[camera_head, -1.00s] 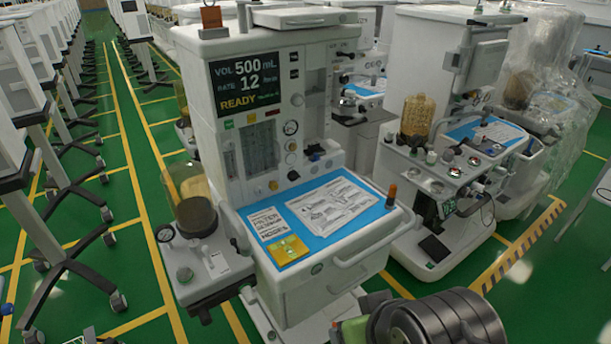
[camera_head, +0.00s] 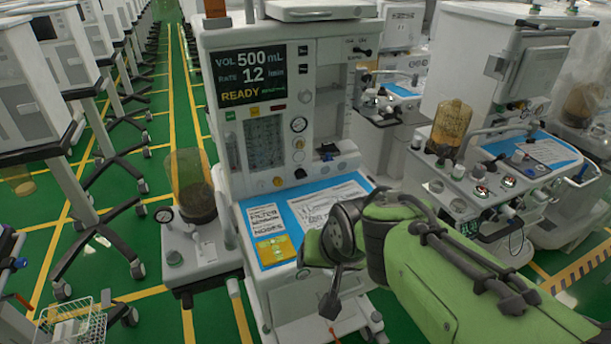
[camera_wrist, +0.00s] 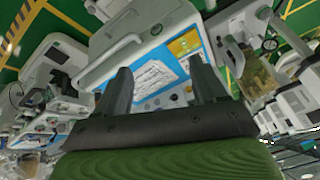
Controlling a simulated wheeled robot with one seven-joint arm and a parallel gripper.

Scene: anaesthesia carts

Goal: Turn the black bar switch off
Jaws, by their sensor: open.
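The anaesthesia cart (camera_head: 320,85) faces me, with a lit screen (camera_head: 250,78) reading 500 mL, 12 and READY. A small black bar-like control (camera_head: 361,50) sits on its upper right panel. My gripper (camera_head: 332,298) is low in front of the cart's worktop, apart from both controls. In the wrist view my gripper (camera_wrist: 160,64) is open and empty, its two dark fingers spread toward the worktop.
A blue worktop mat (camera_head: 332,198) with printed sheets lies below the panel. An amber canister (camera_head: 190,180) stands at the cart's left. A second cart (camera_head: 480,195) stands close on the right. The yellow-lined green aisle (camera_head: 180,100) on the left is open.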

